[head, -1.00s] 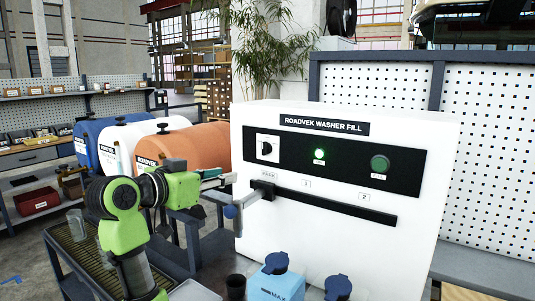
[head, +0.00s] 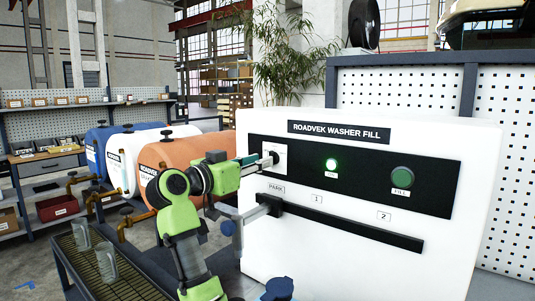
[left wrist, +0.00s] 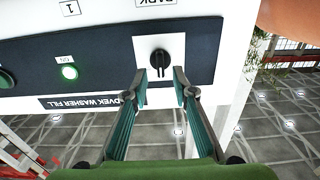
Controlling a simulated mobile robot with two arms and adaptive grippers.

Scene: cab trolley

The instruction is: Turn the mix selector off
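The mix selector (head: 281,150) is a black knob on a white square plate at the left end of the black panel on the white washer fill cabinet. In the left wrist view the knob (left wrist: 160,60) has its bar roughly upright in the picture. My left gripper (head: 266,160) reaches it from the left and partly covers it in the head view. In the left wrist view my left gripper (left wrist: 162,81) is open, with one finger on each side of the knob's near end. A gap shows between fingers and knob; contact is not visible. My right gripper is not in view.
A lit green lamp (head: 331,164) and a dark green button (head: 402,177) sit right of the selector. Below runs a black rail (head: 350,228) with a grey arm at PARK. Blue, white and orange (head: 190,156) tanks stand to the left.

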